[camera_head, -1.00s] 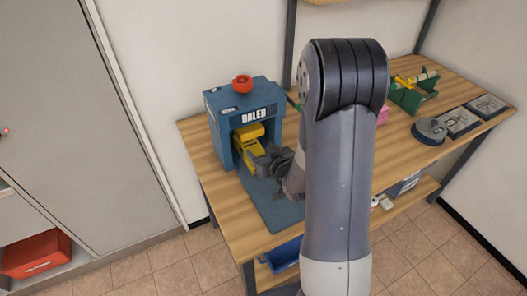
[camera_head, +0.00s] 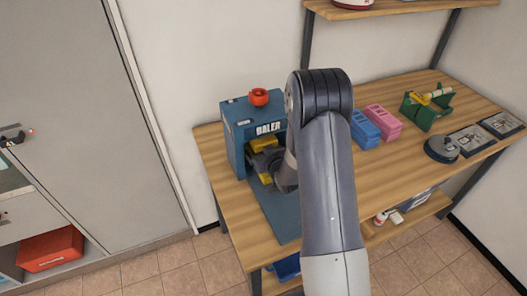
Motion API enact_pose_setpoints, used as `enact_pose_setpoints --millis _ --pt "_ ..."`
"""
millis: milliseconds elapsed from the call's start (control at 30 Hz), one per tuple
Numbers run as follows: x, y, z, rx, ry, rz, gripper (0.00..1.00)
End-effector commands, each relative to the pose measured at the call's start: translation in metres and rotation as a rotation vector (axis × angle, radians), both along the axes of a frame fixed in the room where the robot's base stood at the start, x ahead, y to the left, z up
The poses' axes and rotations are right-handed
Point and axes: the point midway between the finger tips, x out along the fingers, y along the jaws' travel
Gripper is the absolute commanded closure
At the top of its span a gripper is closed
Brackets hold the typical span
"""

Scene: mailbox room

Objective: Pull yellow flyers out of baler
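The blue baler (camera_head: 236,135), with a red knob (camera_head: 259,97) on top and white lettering on its front, stands at the left end of the wooden table. In its front opening I see yellow pieces (camera_head: 264,145); they look like the yellow flyers, and another yellow bit (camera_head: 265,178) shows lower down. My gripper (camera_head: 284,174) is at the right side of the opening, close to the yellow pieces. My arm hides most of it and its fingers. I cannot tell whether it touches or holds the flyers.
A blue mat (camera_head: 276,214) lies in front of the baler. Blue (camera_head: 364,130) and pink (camera_head: 384,122) blocks stand right of my arm. A green holder (camera_head: 428,108), a round dark object (camera_head: 442,149) and flat trays (camera_head: 471,139) are farther right. A shelf (camera_head: 400,9) hangs above.

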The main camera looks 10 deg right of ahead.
Motion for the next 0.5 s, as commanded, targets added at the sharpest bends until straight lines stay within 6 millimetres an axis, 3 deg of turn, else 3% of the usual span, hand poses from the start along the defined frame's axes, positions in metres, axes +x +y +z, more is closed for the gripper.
enact_pose_setpoints --millis 167,500 --pt "-0.0001 -0.0001 0.0 0.0 0.0 0.0 0.18" --pt "-0.0002 -0.0001 0.0002 0.0 0.0 0.0 0.46"
